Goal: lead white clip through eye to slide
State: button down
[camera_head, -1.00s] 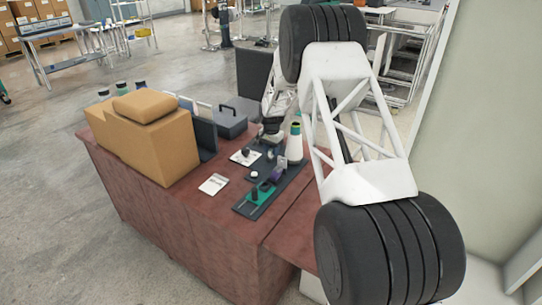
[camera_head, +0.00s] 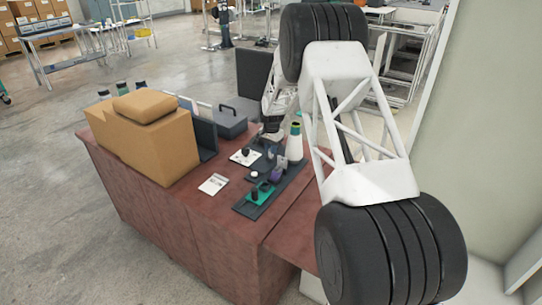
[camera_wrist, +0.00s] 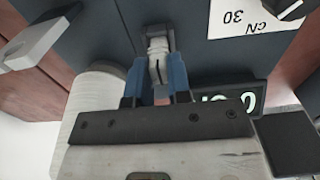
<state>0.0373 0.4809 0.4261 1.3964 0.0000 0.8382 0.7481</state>
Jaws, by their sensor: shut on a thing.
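In the wrist view my gripper (camera_wrist: 157,88) has its two blue fingers closed on a small white piece (camera_wrist: 157,58), which appears to be the white clip. Its far end lies at a dark bracket (camera_wrist: 156,33), which may be the eye; I cannot tell whether it is inside or only in front. In the head view my gripper (camera_head: 271,136) is small, over the far part of the dark board (camera_head: 291,183), left of the white cone (camera_head: 295,148). A green part (camera_head: 262,190), possibly the slide, is at the board's near end. The clip is too small to make out there.
A purple part (camera_head: 277,174) sits between cone and green part. A white plate with a black knob (camera_head: 244,156) and a white card (camera_head: 213,185) lie left of the board. A cardboard box (camera_head: 150,140) and grey case (camera_head: 230,122) stand farther left. A lit display (camera_wrist: 225,101) is near my fingers.

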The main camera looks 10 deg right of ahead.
jog(key=shift+r, duration=0.35)
dwell(0.4)
jog(key=shift+r, duration=1.4)
jog(key=shift+r, duration=1.5)
jog(key=shift+r, duration=0.1)
jog(key=shift+r, duration=0.9)
jog(key=shift+s, duration=0.1)
jog(key=shift+s+a, duration=0.15)
jog(key=shift+s, duration=0.65)
jog(key=shift+s+a, duration=0.1)
jog(key=shift+s, duration=0.7)
